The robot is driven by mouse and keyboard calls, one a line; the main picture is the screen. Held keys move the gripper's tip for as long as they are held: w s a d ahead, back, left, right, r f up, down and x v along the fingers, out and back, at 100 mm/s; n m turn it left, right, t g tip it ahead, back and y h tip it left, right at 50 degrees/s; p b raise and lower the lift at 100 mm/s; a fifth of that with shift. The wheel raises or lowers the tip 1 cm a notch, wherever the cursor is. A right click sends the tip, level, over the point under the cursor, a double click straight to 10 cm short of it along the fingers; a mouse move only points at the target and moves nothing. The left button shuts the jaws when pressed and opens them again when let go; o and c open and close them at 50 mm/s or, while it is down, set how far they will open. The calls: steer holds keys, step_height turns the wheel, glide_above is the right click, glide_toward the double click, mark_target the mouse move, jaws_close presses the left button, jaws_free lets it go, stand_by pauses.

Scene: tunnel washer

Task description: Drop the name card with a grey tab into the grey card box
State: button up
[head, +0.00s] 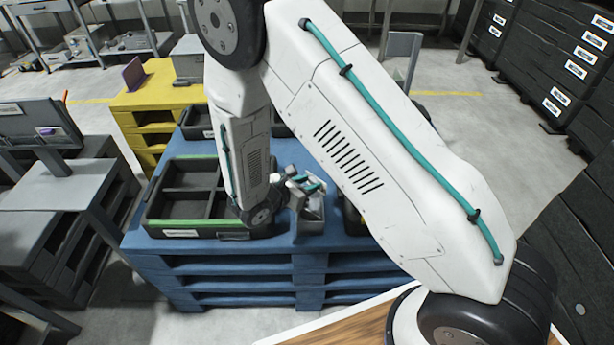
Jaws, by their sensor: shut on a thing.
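My gripper (303,184) is small in the head view, just right of the wrist, over the front of the blue pallet stack. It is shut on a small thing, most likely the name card. The card's face and grey tab cannot be made out at this size. A small grey open box (311,217), which looks like the grey card box, stands right below and beside the gripper, at the pallet's front edge. I cannot tell whether the held thing is over its opening. My arm hides part of the area around it.
A green-rimmed black tray with empty compartments (178,233) lies left of the grey box on the blue pallets (228,280). Another dark container (354,219) is close on the right, partly behind my arm. A yellow pallet stack (136,100) stands behind, grey tables (60,190) at left.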

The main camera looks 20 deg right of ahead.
steer(key=shift+f, duration=1.1)
steer(key=o, duration=1)
steer(key=shift+o, duration=0.2)
steer(key=v, duration=0.7)
steer(key=shift+s+a, duration=0.15)
steer(key=shift+a, duration=0.15)
steer(key=shift+r, duration=0.15)
